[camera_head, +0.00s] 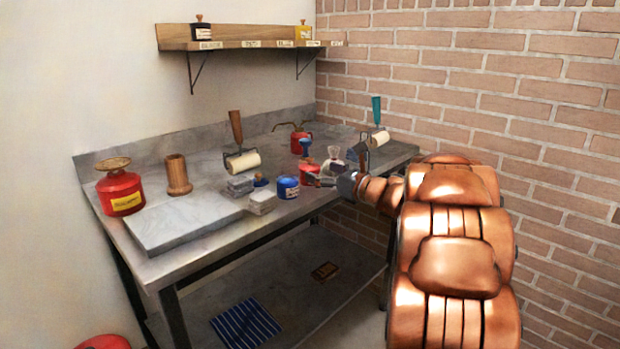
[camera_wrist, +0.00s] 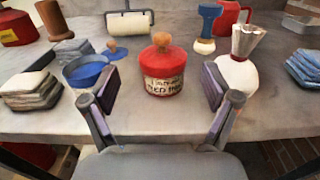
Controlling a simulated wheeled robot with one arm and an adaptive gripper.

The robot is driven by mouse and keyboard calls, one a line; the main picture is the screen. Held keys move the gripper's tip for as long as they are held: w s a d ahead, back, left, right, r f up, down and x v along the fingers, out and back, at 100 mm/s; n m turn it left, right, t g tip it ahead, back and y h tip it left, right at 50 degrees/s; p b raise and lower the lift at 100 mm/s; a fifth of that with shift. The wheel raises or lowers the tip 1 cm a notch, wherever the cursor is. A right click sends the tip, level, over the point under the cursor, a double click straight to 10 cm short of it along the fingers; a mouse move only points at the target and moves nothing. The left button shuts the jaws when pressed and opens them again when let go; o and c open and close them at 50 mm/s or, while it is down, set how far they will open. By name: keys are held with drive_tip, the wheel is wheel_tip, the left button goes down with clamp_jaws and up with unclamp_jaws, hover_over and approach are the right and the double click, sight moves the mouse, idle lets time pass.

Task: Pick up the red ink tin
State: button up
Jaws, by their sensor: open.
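The red ink tin (camera_wrist: 165,72) stands upright on the metal bench, with a cream label and a wooden knob on its lid. In the wrist view it is centred between the two fingers of my gripper (camera_wrist: 161,95), which is open. Its sides look clear of both fingers, and I cannot tell how far in the tin sits. In the head view the red tin (camera_head: 309,174) shows just left of my gripper (camera_head: 328,181), partly hidden by the fingers.
A white bulb-shaped bottle (camera_wrist: 238,72) is close on the right. Stacked cloths (camera_head: 262,201) lie by the front edge. Rollers stand behind.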

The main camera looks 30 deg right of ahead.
sight(310, 165)
drive_tip(key=shift+f+x, duration=0.2)
drive_tip(key=shift+x, duration=2.45)
drive_tip(key=shift+d, duration=0.15)
drive_tip(key=shift+c, duration=0.2)
drive_tip(key=c, duration=1.5)
drive_tip(key=shift+o, duration=0.2)
drive_tip(key=shift+r, duration=0.15)
